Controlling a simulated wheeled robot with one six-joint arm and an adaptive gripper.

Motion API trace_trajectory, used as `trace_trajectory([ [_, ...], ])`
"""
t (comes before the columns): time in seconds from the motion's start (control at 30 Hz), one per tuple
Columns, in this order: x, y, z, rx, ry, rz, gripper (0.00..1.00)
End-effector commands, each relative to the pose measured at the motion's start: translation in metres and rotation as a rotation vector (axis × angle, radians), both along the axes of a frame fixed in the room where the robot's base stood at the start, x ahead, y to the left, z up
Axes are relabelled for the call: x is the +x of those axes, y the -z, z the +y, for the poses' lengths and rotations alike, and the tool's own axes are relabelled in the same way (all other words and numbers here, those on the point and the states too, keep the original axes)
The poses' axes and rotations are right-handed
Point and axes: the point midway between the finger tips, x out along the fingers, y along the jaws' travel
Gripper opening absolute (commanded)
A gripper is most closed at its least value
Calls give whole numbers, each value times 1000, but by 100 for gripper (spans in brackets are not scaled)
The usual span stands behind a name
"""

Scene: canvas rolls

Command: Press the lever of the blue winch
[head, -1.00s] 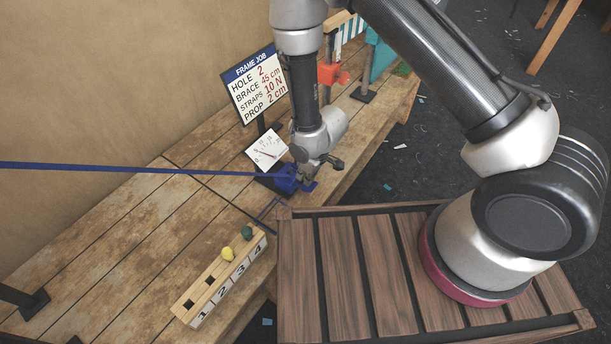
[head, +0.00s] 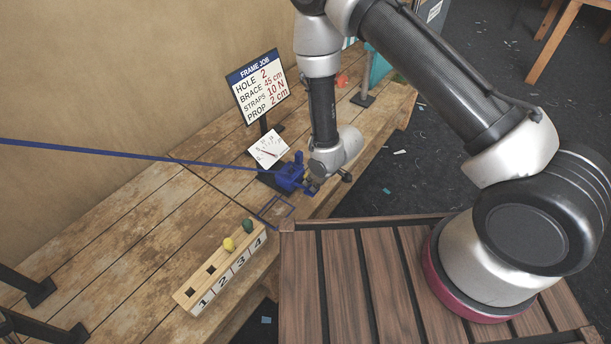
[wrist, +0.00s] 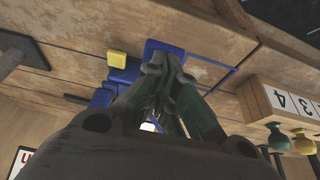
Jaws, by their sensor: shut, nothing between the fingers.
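The blue winch (head: 289,178) sits on the wooden bench, with the blue strap (head: 130,152) running from it to the left. A blue upright part (head: 298,158) stands at its top; I cannot tell if this is the lever. The wrist view shows blue winch parts (wrist: 122,76) with a small yellow block (wrist: 117,60) on them. My gripper (wrist: 163,66) is shut and empty, its fingertips over or against a flat blue part (wrist: 165,47); contact is unclear. In the head view it is largely hidden beside the winch's right side.
A white gauge (head: 268,148) and a "FRAME JOB" sign (head: 258,86) stand behind the winch. A numbered wooden block (head: 222,264) holds a yellow and a green knob in front. Black posts (head: 38,292) stand at lower left. A slatted deck (head: 345,280) lies at right.

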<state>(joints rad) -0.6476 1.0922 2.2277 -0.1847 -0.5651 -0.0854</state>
Motion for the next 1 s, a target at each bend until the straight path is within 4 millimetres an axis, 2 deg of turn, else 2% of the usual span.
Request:
trace_trajectory([
  [0.43, -8, 23, -10, -2, 0, 2, 0],
  [1.0, -9, 26, -11, -2, 0, 1, 0],
])
